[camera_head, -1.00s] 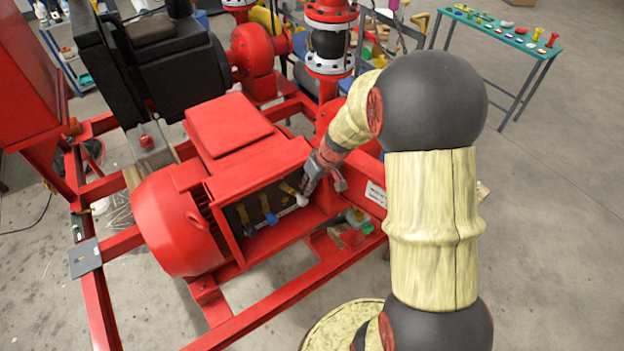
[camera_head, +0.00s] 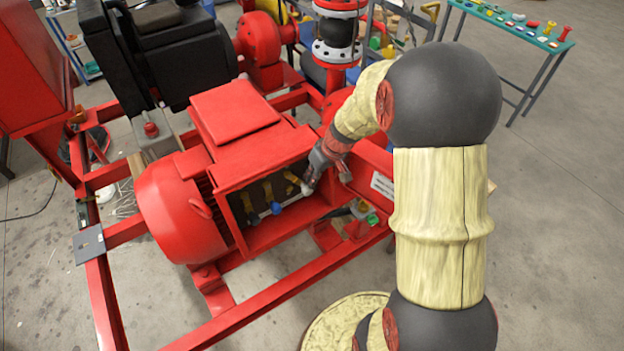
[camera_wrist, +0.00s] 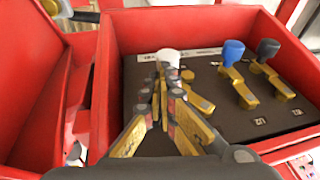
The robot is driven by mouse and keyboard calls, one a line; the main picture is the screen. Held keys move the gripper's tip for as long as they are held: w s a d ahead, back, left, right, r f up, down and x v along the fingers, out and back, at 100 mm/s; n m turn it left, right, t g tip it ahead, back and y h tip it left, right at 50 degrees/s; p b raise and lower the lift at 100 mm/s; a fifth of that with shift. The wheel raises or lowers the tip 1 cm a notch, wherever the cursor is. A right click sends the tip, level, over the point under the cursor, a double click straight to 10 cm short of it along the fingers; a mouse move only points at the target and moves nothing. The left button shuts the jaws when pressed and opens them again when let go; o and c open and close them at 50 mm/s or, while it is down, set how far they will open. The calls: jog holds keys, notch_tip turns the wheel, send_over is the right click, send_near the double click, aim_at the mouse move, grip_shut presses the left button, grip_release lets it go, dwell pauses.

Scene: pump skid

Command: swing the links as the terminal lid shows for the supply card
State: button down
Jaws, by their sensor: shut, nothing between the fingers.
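The open red terminal box (camera_head: 262,224) on the motor has a dark board (camera_wrist: 180,137) with brass links. My fingers partly hide that link. The head view also shows the blue knob (camera_head: 276,208).
The red motor (camera_head: 178,211) and skid rails (camera_head: 255,318) surround the box. The box's red walls (camera_wrist: 100,85) stand close around my fingers. A red pipe with flanges (camera_head: 337,50) rises behind. A teal bench (camera_head: 500,20) with small parts stands at the back right.

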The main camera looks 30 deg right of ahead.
aim_at(307, 187)
jog(key=shift+f+b, duration=0.25)
jog(key=shift+b, duration=0.55)
jog(key=f+y+b, duration=0.1)
jog(key=b, duration=0.3)
jog(key=a+f+y+b, duration=0.1)
jog(key=b, duration=0.3)
jog(key=shift+a+f+y, duration=0.1)
jog(key=shift+a+y, duration=0.1)
jog(key=shift+y, duration=0.1)
jog(key=shift+a, duration=0.1)
jog(key=v, duration=1.2)
jog(key=shift+m, duration=0.3)
